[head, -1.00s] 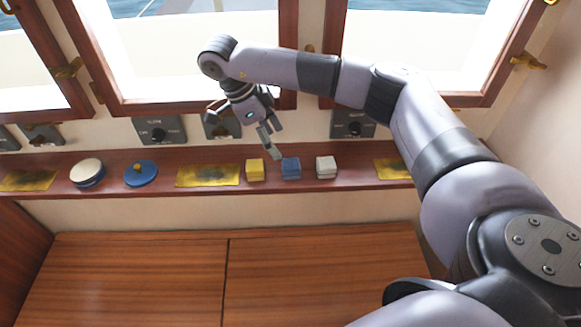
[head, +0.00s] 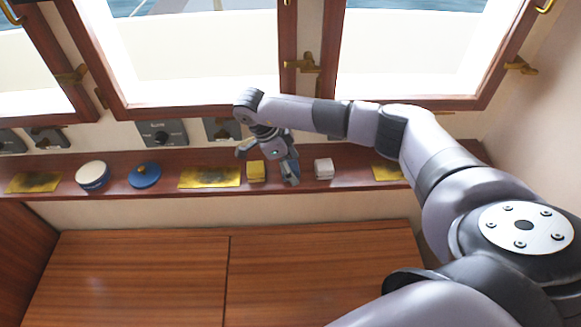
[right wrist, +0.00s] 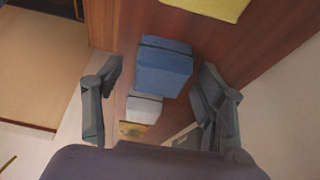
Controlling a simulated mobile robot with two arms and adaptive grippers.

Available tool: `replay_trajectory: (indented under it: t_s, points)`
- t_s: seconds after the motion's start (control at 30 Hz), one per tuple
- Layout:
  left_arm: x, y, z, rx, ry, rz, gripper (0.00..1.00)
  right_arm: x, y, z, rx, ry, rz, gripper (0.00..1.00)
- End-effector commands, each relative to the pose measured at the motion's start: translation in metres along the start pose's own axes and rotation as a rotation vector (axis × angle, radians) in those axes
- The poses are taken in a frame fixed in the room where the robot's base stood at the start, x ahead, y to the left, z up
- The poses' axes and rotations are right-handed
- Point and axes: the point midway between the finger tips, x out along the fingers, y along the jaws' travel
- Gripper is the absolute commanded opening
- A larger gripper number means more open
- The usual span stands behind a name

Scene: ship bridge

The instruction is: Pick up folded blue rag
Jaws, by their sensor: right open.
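The folded blue rag (right wrist: 163,70) lies on the wooden ledge and shows in the right wrist view, ahead of and between my fingers. In the head view it is mostly hidden behind my right gripper (head: 270,166). My right gripper is open and also shows in the right wrist view (right wrist: 158,82), one finger on each side of the rag. I cannot tell whether either finger touches it. My left gripper is not in view.
A folded yellow rag (head: 256,172) and a folded white rag (head: 324,169) lie on either side of the blue one. A blue lidded tin (head: 144,176), a white-topped tin (head: 92,175) and brass plates line the ledge (head: 350,179). Windows and control panels stand behind.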

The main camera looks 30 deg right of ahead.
Motion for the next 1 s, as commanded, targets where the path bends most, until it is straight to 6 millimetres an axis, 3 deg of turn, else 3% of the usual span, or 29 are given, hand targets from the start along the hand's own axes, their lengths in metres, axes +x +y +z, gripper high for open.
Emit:
replay_trajectory:
  t_s: [0.13,0.87,1.0]
  points:
    - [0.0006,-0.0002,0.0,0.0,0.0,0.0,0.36,0.0001,0.0,0.0002,0.0,0.0,0.0,0.64]
    - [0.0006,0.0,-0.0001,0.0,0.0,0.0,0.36,-0.0005,0.0001,0.0002,0.0,0.0,0.001,0.15]
    - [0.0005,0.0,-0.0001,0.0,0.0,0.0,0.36,-0.0006,0.0,0.0002,0.0,0.0,0.0,0.14]
